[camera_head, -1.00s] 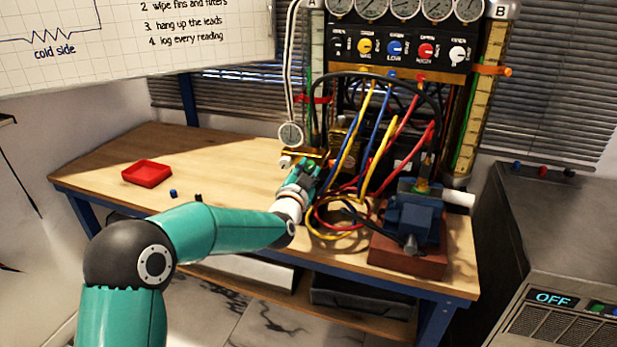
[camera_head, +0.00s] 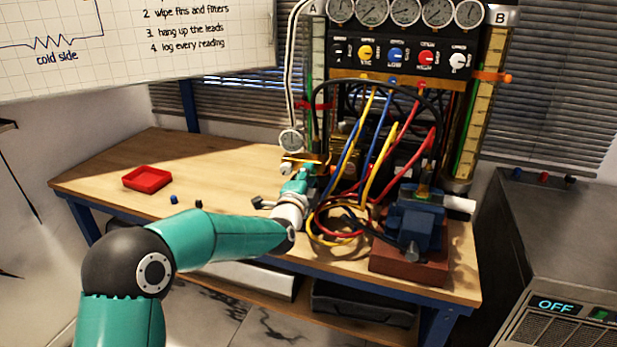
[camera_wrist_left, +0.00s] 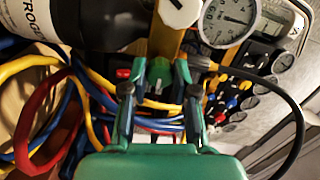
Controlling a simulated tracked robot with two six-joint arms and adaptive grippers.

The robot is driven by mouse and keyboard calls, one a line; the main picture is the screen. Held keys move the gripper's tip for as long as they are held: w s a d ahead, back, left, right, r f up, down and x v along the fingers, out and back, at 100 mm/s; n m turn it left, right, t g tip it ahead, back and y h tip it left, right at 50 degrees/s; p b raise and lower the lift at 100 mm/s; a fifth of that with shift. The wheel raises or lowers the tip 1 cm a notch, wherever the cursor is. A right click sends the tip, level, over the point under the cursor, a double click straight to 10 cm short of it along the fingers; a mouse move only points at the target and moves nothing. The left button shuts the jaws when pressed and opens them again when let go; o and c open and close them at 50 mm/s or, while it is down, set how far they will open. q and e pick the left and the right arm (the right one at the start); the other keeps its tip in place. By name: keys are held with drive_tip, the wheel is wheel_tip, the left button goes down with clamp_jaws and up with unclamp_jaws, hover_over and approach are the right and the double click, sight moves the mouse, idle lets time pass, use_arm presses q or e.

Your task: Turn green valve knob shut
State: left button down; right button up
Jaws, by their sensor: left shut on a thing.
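The green valve knob (camera_wrist_left: 159,71) sits at the brass block, between the fingertips of my left gripper (camera_wrist_left: 160,80) in the left wrist view. The fingers close on it from both sides. In the head view my left gripper (camera_head: 297,188) is at the left end of the rig, just below the brass block (camera_head: 304,161), and hides the knob. The block also shows in the left wrist view (camera_wrist_left: 166,42), beside a round white gauge (camera_wrist_left: 229,20). How far the knob is turned cannot be told. My right gripper is out of view.
Yellow, blue and red hoses (camera_head: 335,222) loop close to the right of my left gripper. A blue vise (camera_head: 412,225) stands farther right. A red tray (camera_head: 147,179) lies on the left of the bench, where the top is mostly clear.

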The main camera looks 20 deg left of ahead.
use_arm(q)
drive_tip(key=shift+d+f+m, duration=0.2)
drive_tip(key=shift+f+m, duration=0.05)
drive_tip(key=shift+m, duration=0.05)
drive_tip(key=c, duration=0.9)
unclamp_jaws()
drive_tip(key=shift+r, duration=0.1)
drive_tip(key=shift+a, duration=0.1)
drive_tip(key=shift+s, duration=0.15)
drive_tip(key=shift+s, duration=0.3)
drive_tip(key=s, duration=1.1)
drive_tip(key=shift+d, duration=0.25)
